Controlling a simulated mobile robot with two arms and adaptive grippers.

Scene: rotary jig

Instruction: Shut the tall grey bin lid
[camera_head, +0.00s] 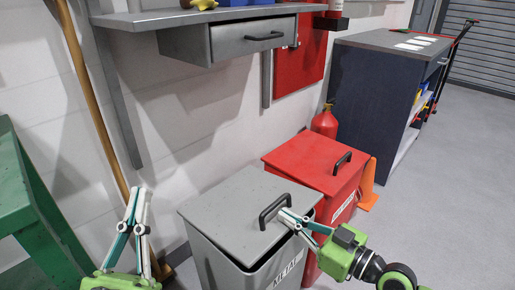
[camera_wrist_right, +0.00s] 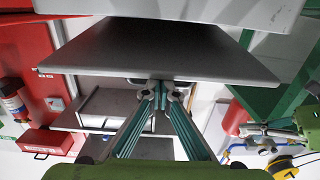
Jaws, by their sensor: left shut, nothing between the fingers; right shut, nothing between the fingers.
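The tall grey bin (camera_head: 218,262) stands on the floor, its front labelled METAL. Its flat grey lid (camera_head: 225,205) is tilted slightly up at the front, with a narrow dark gap above the bin rim. A black handle (camera_head: 268,208) is on the lid near its front edge. My right gripper (camera_head: 285,214) is shut, its fingertips at the lid's front edge beside the handle; whether they touch is unclear. The right wrist view shows the lid (camera_wrist_right: 155,50) just beyond the fingertips (camera_wrist_right: 162,84). My left gripper (camera_head: 140,192) is shut and empty, pointing up left of the bin.
A red lidded bin (camera_head: 312,162) stands close behind the grey bin, with an orange cone (camera_head: 368,186) beside it. A green bench (camera_head: 40,225) is at left. A wooden pole (camera_head: 92,105) leans near my left gripper. Open floor (camera_head: 450,190) lies to the right.

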